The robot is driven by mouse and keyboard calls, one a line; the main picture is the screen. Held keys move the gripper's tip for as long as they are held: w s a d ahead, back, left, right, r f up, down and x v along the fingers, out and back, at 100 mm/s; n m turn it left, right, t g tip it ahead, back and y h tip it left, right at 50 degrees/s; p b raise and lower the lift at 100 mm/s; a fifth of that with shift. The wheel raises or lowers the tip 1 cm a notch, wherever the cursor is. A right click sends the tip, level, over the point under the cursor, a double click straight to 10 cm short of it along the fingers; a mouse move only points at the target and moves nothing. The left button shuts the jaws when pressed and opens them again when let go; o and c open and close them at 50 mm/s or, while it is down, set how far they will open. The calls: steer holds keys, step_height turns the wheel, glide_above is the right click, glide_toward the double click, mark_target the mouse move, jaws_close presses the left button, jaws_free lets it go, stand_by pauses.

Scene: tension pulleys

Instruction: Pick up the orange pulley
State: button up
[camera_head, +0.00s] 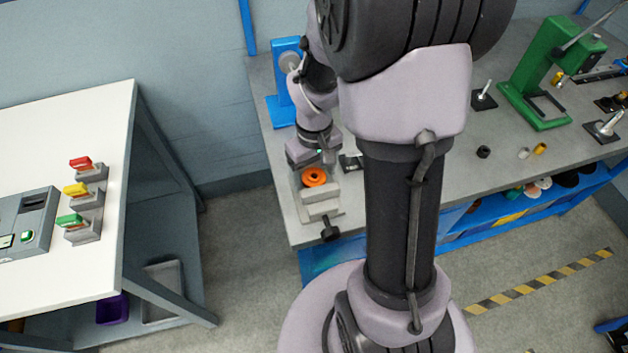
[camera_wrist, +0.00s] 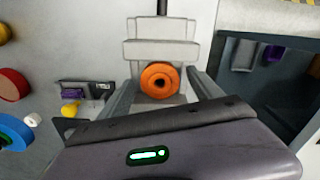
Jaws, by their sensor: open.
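The orange pulley (camera_head: 314,177) is a ring with a dark centre hole. It sits at the light grey block fixture (camera_head: 322,207) near the left end of the grey workbench. In the wrist view the orange pulley (camera_wrist: 160,80) lies between the two fingers of my gripper (camera_wrist: 164,88), with the grey fixture (camera_wrist: 160,50) behind it. My gripper is open, and a gap shows between the pulley and the fingers. In the head view my gripper (camera_head: 315,165) is at the pulley, partly hidden by my own arm.
A blue stand (camera_head: 283,110) is behind my gripper on the bench. A green press (camera_head: 540,75) and small parts stand further right. A white table (camera_head: 60,140) with red, yellow and green pieces is on the left. In the wrist view, coloured discs (camera_wrist: 12,84) lie at left.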

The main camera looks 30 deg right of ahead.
steer(key=shift+r, duration=0.15)
steer(key=c, duration=1.5)
